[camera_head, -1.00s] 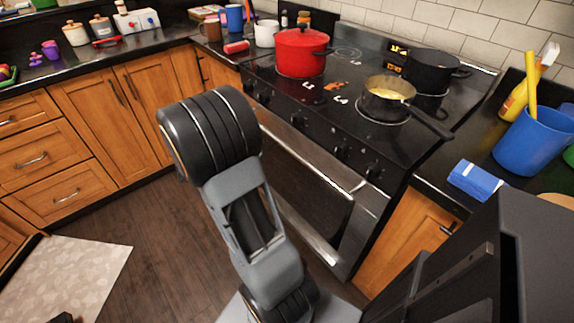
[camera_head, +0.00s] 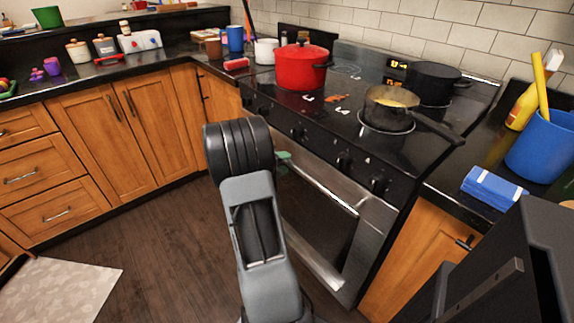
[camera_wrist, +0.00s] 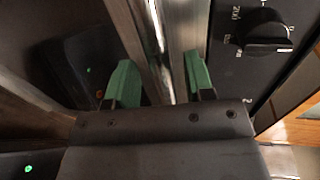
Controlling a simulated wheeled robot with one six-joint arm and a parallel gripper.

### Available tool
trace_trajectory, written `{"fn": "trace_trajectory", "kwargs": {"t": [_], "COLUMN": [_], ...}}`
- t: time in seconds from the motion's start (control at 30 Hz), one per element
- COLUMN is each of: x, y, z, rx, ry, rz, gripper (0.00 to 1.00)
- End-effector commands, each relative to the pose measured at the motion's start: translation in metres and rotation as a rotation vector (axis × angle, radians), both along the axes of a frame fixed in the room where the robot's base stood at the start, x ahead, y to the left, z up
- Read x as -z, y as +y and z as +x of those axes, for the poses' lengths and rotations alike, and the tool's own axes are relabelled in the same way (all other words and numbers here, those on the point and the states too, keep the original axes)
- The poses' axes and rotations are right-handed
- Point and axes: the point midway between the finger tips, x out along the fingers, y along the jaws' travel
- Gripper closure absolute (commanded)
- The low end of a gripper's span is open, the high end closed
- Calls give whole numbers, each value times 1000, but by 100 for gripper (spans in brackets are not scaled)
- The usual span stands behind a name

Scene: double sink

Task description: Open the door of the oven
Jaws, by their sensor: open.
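The oven door (camera_head: 322,224) has a dark glass panel in a steel frame and looks shut, under the knob panel. Its steel handle (camera_head: 327,190) runs along the top of the door. My gripper is at the handle's left part; in the head view my arm hides most of it, and only a green fingertip shows. In the wrist view my gripper (camera_wrist: 160,80) is open, with a green finger on each side of the handle bar (camera_wrist: 163,45). The bar lies between the fingers, with a gap visible on the left. Whether the right finger touches it I cannot tell.
A knob (camera_wrist: 264,35) on the oven's front panel is close to the right finger. A red pot (camera_head: 300,68), a pan (camera_head: 388,108) and a black pot (camera_head: 433,83) stand on the stove. Bare wooden floor (camera_head: 185,255) lies left of my arm.

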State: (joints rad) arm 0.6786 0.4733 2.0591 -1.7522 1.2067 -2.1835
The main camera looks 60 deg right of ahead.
Motion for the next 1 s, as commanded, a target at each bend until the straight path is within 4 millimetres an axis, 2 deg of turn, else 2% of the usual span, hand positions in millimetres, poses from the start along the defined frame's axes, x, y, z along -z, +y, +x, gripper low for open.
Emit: {"fn": "trace_trajectory", "kwargs": {"t": [0.2, 0.57, 1.0], "x": [3, 3, 3], "y": [-16, -19, -18], "z": [-5, -6, -6], "rx": [0, -1, -1], "ry": [-2, -1, -1], "rz": [-1, 0, 0], "gripper": [52, 52, 92]}}
